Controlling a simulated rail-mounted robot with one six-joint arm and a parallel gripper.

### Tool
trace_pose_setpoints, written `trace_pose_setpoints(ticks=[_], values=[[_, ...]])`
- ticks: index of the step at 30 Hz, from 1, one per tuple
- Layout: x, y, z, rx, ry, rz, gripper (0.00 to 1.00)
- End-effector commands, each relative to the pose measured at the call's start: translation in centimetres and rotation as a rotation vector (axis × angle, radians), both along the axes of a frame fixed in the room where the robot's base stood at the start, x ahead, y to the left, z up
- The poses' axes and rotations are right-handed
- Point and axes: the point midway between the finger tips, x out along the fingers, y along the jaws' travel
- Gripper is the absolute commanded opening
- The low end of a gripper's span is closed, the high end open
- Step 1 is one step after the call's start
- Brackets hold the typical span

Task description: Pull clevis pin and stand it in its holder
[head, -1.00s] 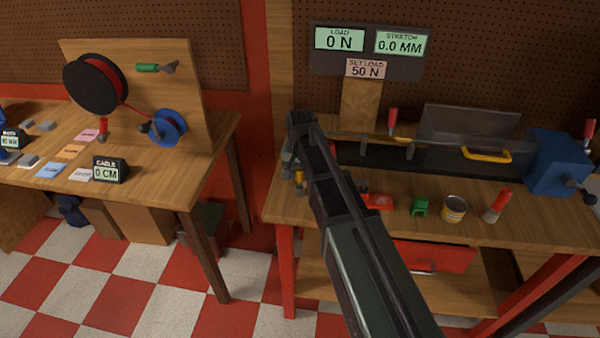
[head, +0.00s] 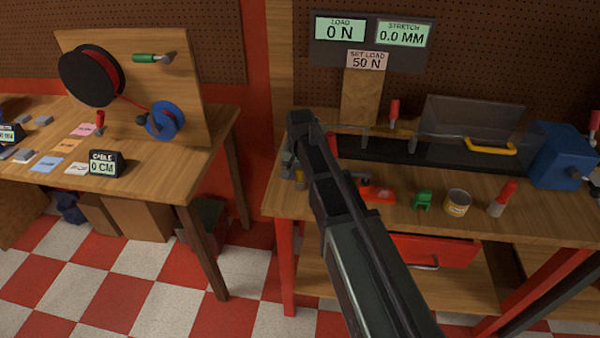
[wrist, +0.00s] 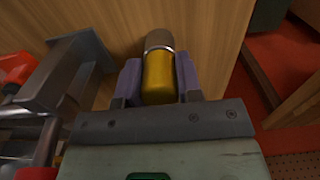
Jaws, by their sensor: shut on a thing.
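My gripper (wrist: 158,86) is shut on a yellow cylinder with a rounded grey end, which looks like the clevis pin (wrist: 158,72). The two purple-grey fingers press on its sides in the wrist view. In the head view a small yellow piece (head: 299,178) shows beside my arm at the left end of the right bench; my arm hides most of my gripper there. I cannot tell which thing is the pin's holder. A small green stand (head: 423,200) sits on the bench front.
The right bench (head: 465,232) also bears a red part (head: 378,194), a can (head: 457,202), a red-handled tool (head: 502,198) and a black bed with a clear cover (head: 470,122). Grey metal brackets (wrist: 65,75) stand close left of my gripper in the wrist view.

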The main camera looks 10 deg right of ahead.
Motion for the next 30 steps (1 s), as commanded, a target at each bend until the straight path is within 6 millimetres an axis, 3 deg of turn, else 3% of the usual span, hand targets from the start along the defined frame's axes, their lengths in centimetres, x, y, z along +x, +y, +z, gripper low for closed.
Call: trace_pose_setpoints(ticks=[4,5,11,18,22,30], values=[[0.0,0.0,-0.1,0.000,0.000,0.000,0.10],[0.0,0.0,-0.1,0.000,0.000,0.000,0.35],[0.0,0.0,-0.1,0.000,0.000,0.000,0.63],[0.0,0.0,-0.1,0.000,0.000,0.000,0.63],[0.0,0.0,0.9,0.000,0.000,0.000,0.63],[0.0,0.0,7.1,0.000,0.000,0.000,0.63]])
